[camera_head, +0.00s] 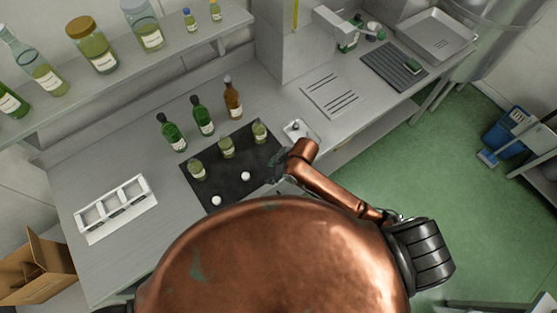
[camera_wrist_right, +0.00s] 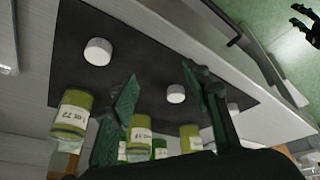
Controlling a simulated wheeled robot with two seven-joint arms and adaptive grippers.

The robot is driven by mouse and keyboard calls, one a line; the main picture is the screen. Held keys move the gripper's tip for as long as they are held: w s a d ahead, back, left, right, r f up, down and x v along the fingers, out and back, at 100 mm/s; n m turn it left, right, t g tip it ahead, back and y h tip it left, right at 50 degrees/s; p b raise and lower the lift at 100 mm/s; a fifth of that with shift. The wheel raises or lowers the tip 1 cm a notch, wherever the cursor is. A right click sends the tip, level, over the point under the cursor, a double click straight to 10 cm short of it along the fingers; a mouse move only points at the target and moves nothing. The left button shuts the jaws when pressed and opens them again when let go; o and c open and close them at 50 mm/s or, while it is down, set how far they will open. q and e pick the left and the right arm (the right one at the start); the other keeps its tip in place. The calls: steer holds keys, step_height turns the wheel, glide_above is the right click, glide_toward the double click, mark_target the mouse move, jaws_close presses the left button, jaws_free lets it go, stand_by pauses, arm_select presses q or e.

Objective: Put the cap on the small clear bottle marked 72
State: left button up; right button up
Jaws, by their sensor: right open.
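The small clear bottle whose label seems to read 72 (camera_wrist_right: 72,118) stands at the left in the wrist view, holding yellow-green liquid. It appears to be the rightmost small bottle (camera_head: 260,132) in the head view. Two similar bottles, a middle one (camera_head: 227,148) and a left one (camera_head: 197,168), stand beside it on the black mat (camera_head: 232,192). White caps lie on the mat: one (camera_wrist_right: 98,51), a middle one (camera_wrist_right: 176,93) and one partly behind a finger (camera_wrist_right: 232,108). My right gripper (camera_wrist_right: 166,98) is open and empty above the mat; the middle cap shows between its fingers.
Two green bottles (camera_head: 202,116) and a brown bottle (camera_head: 232,98) stand behind the mat. A white rack (camera_head: 116,208) is at the left and a small white tray (camera_head: 299,131) at the right. A slotted plate (camera_head: 330,95) lies further right. A shelf (camera_head: 160,62) overhangs the back.

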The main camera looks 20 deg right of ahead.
steer(key=w+a+n, duration=0.1)
steer(key=n, duration=0.1)
steer(key=w+a+r+n+g+h, duration=0.1)
steer(key=n, duration=0.1)
steer(key=shift+w+a+r+n, duration=0.15)
steer(key=shift+w+a+n, duration=0.05)
steer(key=shift+n, duration=0.1)
steer(key=shift+w+d+r+n+g+h, duration=0.1)
steer(key=shift+w+d+n+g+h, duration=0.15)
steer(key=shift+n, duration=0.25)
steer(key=shift+w+d+r+n+g+h, duration=0.15)
steer(key=shift+w+n, duration=0.15)
steer(key=shift+n, duration=0.2)
steer(key=w+d+n, duration=0.1)
steer(key=d, duration=0.1)
steer(key=w+d+r+n+h, duration=0.1)
steer(key=w+d+r+n+g+h, duration=0.1)
steer(key=d, duration=0.1)
steer(key=shift+w+d+r, duration=0.1)
steer(key=shift+w+d, duration=0.1)
steer(key=shift+d, duration=0.1)
steer(key=shift+w+d+r+n+h, duration=0.2)
steer(key=shift+d+n+h, duration=0.1)
steer(key=shift+d, duration=0.2)
steer(key=shift+f, duration=0.1)
steer(key=shift+f+p, duration=0.35)
steer(key=shift+f, duration=0.85)
steer(key=shift+s+a+f, duration=0.1)
